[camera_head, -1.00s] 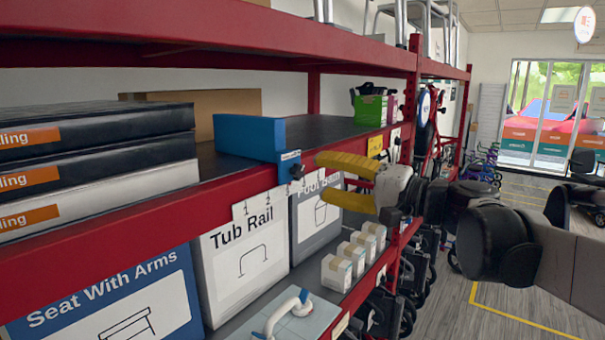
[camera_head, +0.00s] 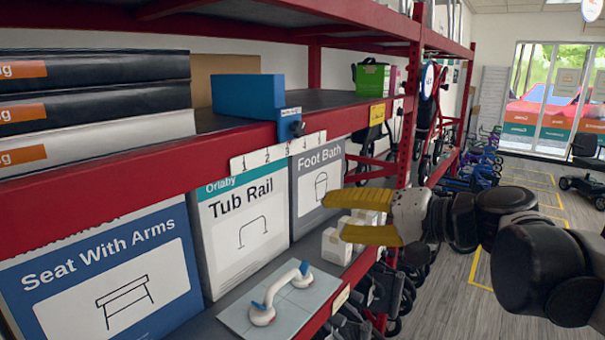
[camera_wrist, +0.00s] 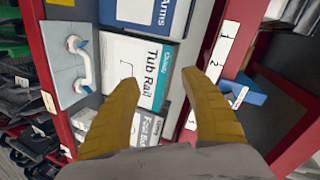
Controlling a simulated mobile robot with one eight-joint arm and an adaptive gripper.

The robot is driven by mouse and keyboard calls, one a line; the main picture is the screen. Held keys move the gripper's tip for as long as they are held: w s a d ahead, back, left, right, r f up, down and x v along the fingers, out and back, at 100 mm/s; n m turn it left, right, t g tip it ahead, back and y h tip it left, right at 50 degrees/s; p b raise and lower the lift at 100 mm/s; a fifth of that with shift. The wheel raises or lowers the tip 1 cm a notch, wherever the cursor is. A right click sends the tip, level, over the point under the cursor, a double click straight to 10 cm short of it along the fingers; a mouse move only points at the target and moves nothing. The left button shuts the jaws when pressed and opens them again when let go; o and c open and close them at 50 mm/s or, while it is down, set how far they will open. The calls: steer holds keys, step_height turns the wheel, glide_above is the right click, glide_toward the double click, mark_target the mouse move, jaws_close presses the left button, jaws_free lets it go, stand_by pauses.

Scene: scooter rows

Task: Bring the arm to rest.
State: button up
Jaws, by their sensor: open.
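My gripper (camera_head: 343,216) has two yellow fingers that stand apart with nothing between them. In the head view it hangs in front of the red shelf, at the right of the Foot Bath box (camera_head: 318,185), below the upper shelf's edge. My dark arm reaches in from the right. In the wrist view the open fingers (camera_wrist: 158,95) point toward the Tub Rail box (camera_wrist: 140,68), which also shows in the head view (camera_head: 240,235). I cannot tell if the fingers touch anything, but they look apart from the boxes.
A number strip (camera_head: 280,150) and a blue block (camera_head: 248,97) are on the upper shelf. A white grab handle (camera_head: 280,293) lies on a panel on the lower shelf. Small white boxes (camera_head: 338,245) stand behind my gripper. The aisle floor (camera_head: 455,265) at the right is open.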

steer(key=s+d+f+n+g+h+b, duration=0.15)
steer(key=s+f+b, duration=0.3)
steer(key=f, duration=0.75)
steer(key=s+f+g+h+b, duration=0.1)
steer(key=s+f+h+b, duration=0.3)
steer(key=f, duration=0.7)
steer(key=s+d+f+h+b, duration=0.2)
steer(key=d+f+b, duration=0.1)
steer(key=f, duration=0.4)
steer(key=s+d+f+n+h+b, duration=0.1)
steer(key=s+d+f+h+b, duration=0.1)
steer(key=f, duration=0.4)
steer(key=s+d+f+n+h+b, duration=0.1)
steer(key=s+d+f+h+b, duration=0.1)
steer(key=f+b, duration=0.4)
steer(key=shift+s+d+f, duration=0.75)
steer(key=shift+d+f, duration=0.1)
steer(key=shift+d, duration=0.4)
